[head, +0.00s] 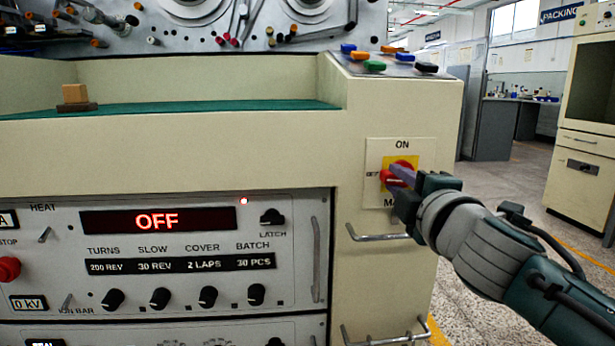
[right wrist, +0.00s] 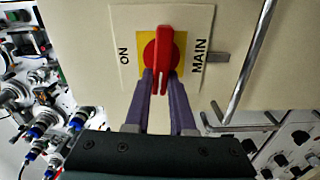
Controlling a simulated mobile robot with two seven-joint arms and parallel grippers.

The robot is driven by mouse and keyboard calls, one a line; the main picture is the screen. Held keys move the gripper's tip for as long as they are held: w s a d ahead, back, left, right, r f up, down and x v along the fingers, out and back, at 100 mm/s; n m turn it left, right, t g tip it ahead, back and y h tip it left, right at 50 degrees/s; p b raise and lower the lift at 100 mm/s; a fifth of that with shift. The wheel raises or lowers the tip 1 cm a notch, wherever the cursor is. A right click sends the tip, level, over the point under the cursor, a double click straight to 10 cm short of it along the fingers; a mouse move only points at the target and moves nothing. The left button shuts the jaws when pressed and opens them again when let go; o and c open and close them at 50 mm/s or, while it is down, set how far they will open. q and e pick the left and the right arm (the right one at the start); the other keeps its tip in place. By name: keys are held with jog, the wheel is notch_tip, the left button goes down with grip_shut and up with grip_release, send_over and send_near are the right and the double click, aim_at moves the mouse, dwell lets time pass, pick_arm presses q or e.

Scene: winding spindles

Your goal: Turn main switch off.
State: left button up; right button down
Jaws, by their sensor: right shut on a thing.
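The main switch is a red rotary handle (head: 386,177) on a yellow square, on a cream plate (head: 373,150) marked ON at the top and MAIN below. In the right wrist view the red handle (right wrist: 163,60) lies crosswise to the line between ON and MAIN, so it is level on the panel. My right gripper (head: 396,176) is at the switch, its two purple fingers (right wrist: 162,82) shut on either side of the handle. In the head view the gripper partly hides the handle and the lettering. My left gripper is not in view.
A metal bar handle (head: 376,238) sticks out just below the switch. The control panel's red display (head: 158,220) reads OFF, with a small red lamp (head: 244,201) lit above it. Open floor is to the right.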

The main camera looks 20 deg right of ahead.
jog(key=shift+f+n, duration=0.1)
jog(key=shift+n, duration=0.5)
jog(key=c, duration=0.8)
grip_release()
jog(key=shift+o, duration=0.2)
jog(key=shift+s, duration=0.1)
jog(key=shift+s+a, duration=0.1)
jog(key=shift+s, duration=0.15)
jog(key=p+v, duration=0.1)
jog(key=v, duration=0.8)
